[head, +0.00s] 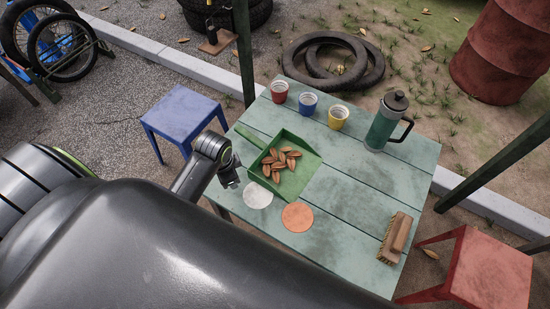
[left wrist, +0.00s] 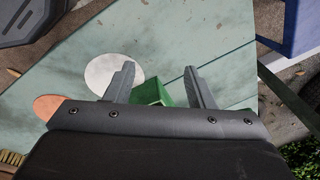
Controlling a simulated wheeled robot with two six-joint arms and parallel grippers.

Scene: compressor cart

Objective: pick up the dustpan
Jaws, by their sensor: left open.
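The green dustpan (head: 292,188) lies on the pale green slatted table, with several brown leaves (head: 280,162) in its pan. My left gripper (head: 231,177) is at the table's left edge, beside the dustpan. In the left wrist view its two fingers (left wrist: 162,80) are apart. A green part of the dustpan (left wrist: 150,93) shows between them, mostly hidden by the gripper body. I cannot tell whether the fingers touch it. My right gripper is out of view.
White (head: 257,196) and orange (head: 297,217) discs lie near the dustpan. Red (head: 279,92), blue (head: 308,104) and yellow (head: 338,117) cups and a green press pot (head: 383,125) stand at the back. A brush (head: 396,236) lies at right. A blue stool (head: 181,117) stands left.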

